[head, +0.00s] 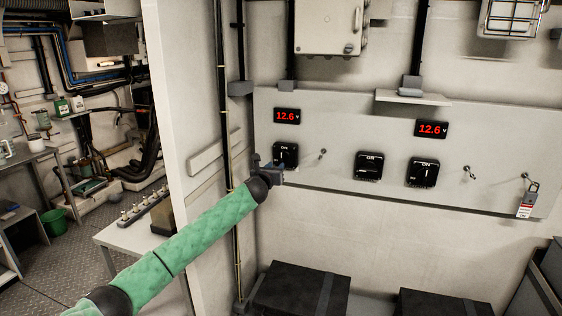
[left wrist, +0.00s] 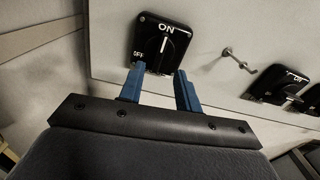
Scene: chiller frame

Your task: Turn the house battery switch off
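Three black rotary switches sit on the pale panel: a left one (head: 285,155), a middle one (head: 368,166) and a right one (head: 423,172). No label names which is the house battery switch. In the left wrist view the left switch (left wrist: 160,42) has ON at its top and OFF at its left, and its knob points up toward ON. My left gripper (head: 272,168) is at the left switch's lower left. Its blue fingers (left wrist: 160,82) are apart, just below the switch face, with nothing between them. My right gripper is out of view.
Two red 12.6 V displays (head: 287,116) (head: 432,129) sit above the switches. Small hooks (head: 322,153) (head: 469,172) stick out of the panel (head: 340,120). A tagged padlock (head: 530,190) hangs at the right. Dark boxes (head: 300,288) stand below. A wall edge (head: 200,90) borders the left.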

